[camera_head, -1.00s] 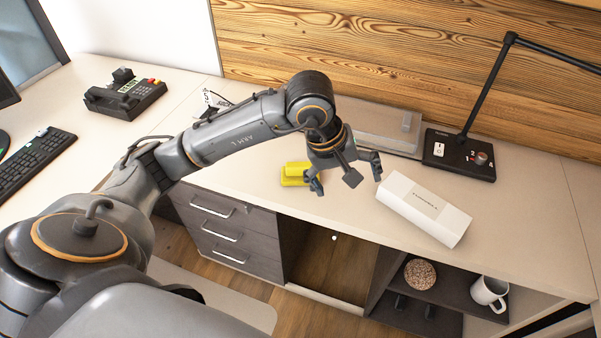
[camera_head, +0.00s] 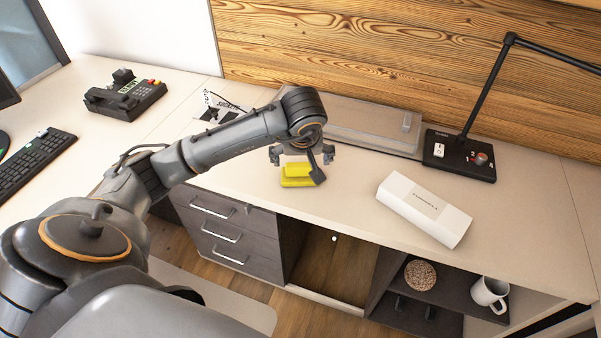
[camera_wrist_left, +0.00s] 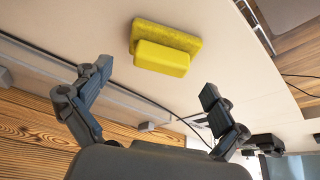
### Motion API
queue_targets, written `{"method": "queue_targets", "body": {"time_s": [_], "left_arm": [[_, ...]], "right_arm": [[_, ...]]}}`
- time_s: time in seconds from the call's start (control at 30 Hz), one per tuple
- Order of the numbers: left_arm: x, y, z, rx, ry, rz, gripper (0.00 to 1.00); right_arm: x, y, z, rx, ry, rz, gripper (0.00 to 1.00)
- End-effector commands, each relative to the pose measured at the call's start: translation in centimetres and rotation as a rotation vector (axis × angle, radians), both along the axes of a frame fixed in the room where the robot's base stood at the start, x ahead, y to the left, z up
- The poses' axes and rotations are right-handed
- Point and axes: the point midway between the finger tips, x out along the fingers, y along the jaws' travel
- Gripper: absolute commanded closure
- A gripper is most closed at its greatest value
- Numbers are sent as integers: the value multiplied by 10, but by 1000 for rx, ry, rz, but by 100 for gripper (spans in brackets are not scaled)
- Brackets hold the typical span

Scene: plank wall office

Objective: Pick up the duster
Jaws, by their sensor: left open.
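The yellow duster (camera_head: 297,181) lies on the desk near its front edge, above the drawer unit. My left gripper (camera_head: 302,158) is over the desk just behind and above the duster, and part of it hides the duster's right side. In the left wrist view the duster (camera_wrist_left: 164,49) shows whole, a block on a flatter pad, beyond the spread fingers of my left gripper (camera_wrist_left: 160,90). The fingers are open, empty and apart from the duster. My right gripper is not in view.
A white box (camera_head: 424,208) lies to the right of the duster. A black lamp base (camera_head: 459,154) and a grey flat case (camera_head: 365,128) stand at the back by the plank wall. A phone (camera_head: 126,96) and keyboard (camera_head: 36,156) are at the left. The desk around the duster is clear.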

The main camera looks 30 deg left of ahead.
Motion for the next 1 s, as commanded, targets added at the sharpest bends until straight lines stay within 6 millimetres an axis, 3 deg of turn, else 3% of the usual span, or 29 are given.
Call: {"method": "queue_targets", "body": {"time_s": [0.3,0.57,0.87,1.0], "left_arm": [[13,12,-39,-1,4,1,3],[14,13,-41,0,0,0,3],[14,13,-41,0,2,-1,62],[14,13,-40,0,2,-1,68]], "right_arm": [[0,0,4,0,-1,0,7],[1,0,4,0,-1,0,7],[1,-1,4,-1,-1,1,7],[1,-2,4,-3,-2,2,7]]}}
